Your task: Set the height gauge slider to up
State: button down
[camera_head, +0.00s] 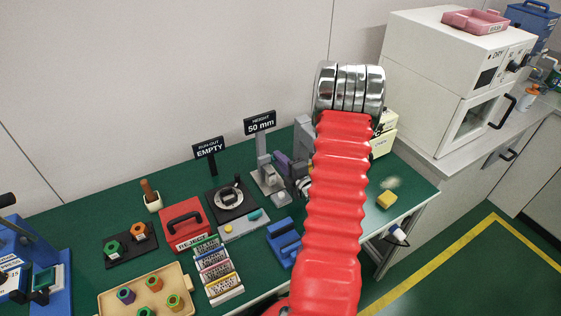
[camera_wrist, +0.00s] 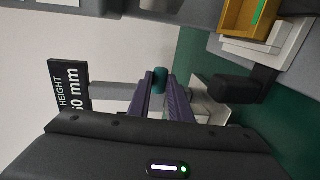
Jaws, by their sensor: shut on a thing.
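The sign shows sideways in the wrist view (camera_wrist: 70,90), with a grey bar (camera_wrist: 112,92) of the gauge beside my fingers. My gripper (camera_wrist: 160,92) has purple ridged fingers, close together around a small teal cylindrical knob (camera_wrist: 160,78) at the gauge. The slider's exact height is hard to read.
Left of the gauge stand a round run-out gauge (camera_head: 230,198), a red REJECT box (camera_head: 184,226) and labelled blocks (camera_head: 218,268). A blue tool (camera_head: 284,240) lies in front. A white oven (camera_head: 455,80) stands beyond.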

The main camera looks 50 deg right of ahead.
dwell(0.4)
jog(key=shift+r, duration=2.65)
jog(key=c, duration=1.6)
grip_release()
